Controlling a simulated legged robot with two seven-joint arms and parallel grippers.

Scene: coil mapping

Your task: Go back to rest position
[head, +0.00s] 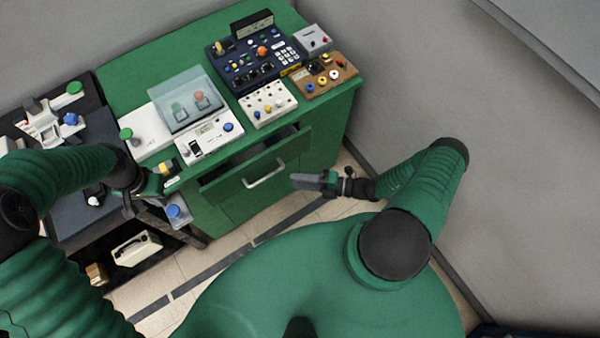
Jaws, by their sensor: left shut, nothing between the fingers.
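My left gripper (150,188) is at the left, in front of the gap between the black bench and the green cabinet. It is shut with nothing held. My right gripper (306,181) is in front of the green cabinet (240,208), near the drawer handle (264,174). Its fingers look close together, but I cannot tell whether they are open or shut. Nothing is visible in it. My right arm is bent at the right, beside the grey wall.
The cabinet drawer (222,176) stands partly open. Control panels, including a dark blue one (250,55), a brown one (328,75) and a clear-covered box (188,98), cover the green top. A black bench (70,215) stands left. A grey wall (420,90) bounds the right.

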